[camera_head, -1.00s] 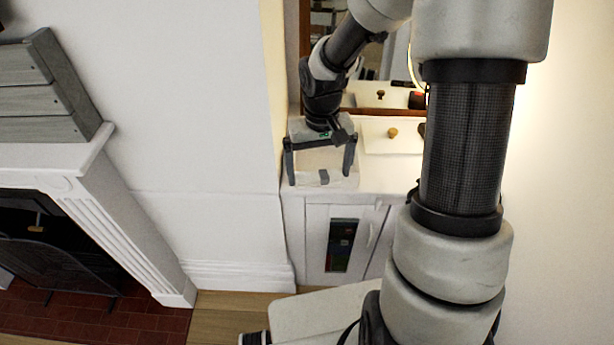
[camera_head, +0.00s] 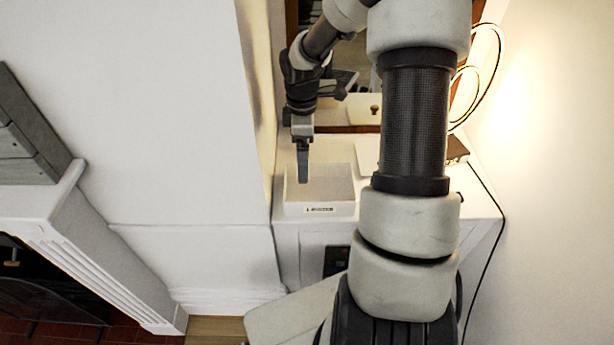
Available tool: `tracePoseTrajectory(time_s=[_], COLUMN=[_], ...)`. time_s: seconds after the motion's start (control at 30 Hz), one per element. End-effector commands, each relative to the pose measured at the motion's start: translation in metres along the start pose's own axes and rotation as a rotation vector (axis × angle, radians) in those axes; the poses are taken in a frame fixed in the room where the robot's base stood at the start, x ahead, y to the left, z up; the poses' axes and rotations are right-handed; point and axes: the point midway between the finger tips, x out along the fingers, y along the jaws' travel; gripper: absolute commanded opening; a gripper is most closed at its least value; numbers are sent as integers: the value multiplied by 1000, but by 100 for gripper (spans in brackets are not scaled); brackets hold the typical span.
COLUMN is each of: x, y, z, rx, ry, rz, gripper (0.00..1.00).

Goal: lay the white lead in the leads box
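The leads box (camera_head: 340,210) is an open white box with a small dark-lettered label on its front wall, standing upright on the white cabinet top. My gripper (camera_head: 303,167) points down over the left part of the box. I see it edge-on, with one finger covering the other, so its opening and anything between the fingers are hidden. Its tip appears at or just inside the box's opening; the exact height is unclear. I cannot make out the white lead in this view. The far part of the box's inside looks plain and pale.
A white flat panel (camera_head: 367,152) lies right of the box, partly behind my arm. A black cord (camera_head: 488,190) hangs at the cabinet's right side. A glowing ring lamp (camera_head: 485,85) and a mirror stand behind. A fireplace (camera_head: 50,225) is at the left.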

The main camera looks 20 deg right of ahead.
Motion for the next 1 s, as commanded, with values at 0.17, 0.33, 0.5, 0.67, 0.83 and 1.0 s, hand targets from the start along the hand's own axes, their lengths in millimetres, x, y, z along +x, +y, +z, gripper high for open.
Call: tracePoseTrajectory(time_s=[0.17,0.33,0.5,0.67,0.83,1.0], x=[24,38,62,64,67,72], y=[0,-1,-1,0,0,0], z=[-1,-1,-1,-1,-1,-1], rx=[0,2,2,3,3,3], ry=[0,0,0,1,1,0], rz=[-1,-2,-2,2,1,1], gripper=[72,72,72,72,72,72])
